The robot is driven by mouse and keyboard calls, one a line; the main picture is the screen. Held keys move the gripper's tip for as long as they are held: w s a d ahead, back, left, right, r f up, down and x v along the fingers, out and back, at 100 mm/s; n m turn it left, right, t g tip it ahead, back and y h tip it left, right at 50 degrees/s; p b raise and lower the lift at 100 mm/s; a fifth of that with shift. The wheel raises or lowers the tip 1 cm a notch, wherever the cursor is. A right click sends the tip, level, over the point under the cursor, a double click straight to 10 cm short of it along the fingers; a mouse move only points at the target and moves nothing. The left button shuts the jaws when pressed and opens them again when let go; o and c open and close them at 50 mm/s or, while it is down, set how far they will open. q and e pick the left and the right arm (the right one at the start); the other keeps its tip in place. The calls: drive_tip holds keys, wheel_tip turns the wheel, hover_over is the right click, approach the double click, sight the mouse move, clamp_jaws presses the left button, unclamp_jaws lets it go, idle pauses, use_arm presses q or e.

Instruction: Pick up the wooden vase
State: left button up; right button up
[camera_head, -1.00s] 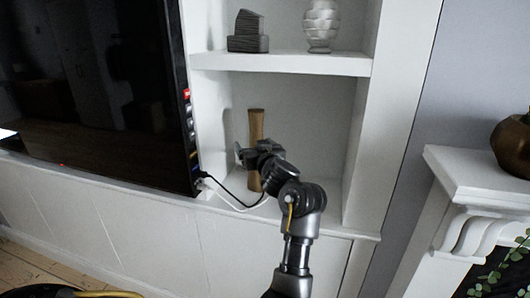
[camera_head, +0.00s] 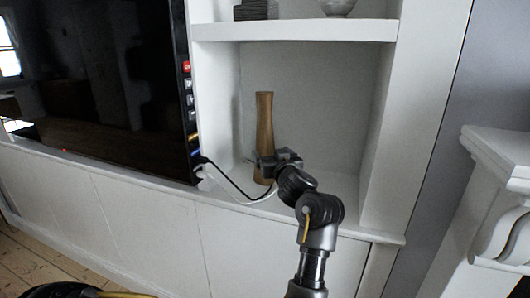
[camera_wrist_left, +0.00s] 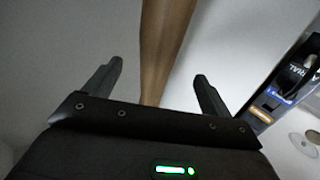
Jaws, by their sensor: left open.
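The wooden vase (camera_head: 264,122) is a tall, slim brown piece standing upright on the lower shelf of the white alcove. My left gripper (camera_head: 264,160) is at the vase's lower part, in front of it in the head view. In the left wrist view the vase (camera_wrist_left: 163,50) stands between the two spread fingers of my left gripper (camera_wrist_left: 158,78), with a gap on each side. The gripper is open. Part of the vase's lower end is hidden by the gripper. My right gripper is not in view.
A black television (camera_head: 95,90) stands at the left, its side with ports close to the vase. An upper shelf (camera_head: 300,30) is above. The lower shelf's right side is free. A white mantelpiece (camera_head: 500,160) is at right.

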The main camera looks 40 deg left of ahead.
sight(267, 146)
use_arm(q)
drive_tip(key=shift+x, duration=5.4)
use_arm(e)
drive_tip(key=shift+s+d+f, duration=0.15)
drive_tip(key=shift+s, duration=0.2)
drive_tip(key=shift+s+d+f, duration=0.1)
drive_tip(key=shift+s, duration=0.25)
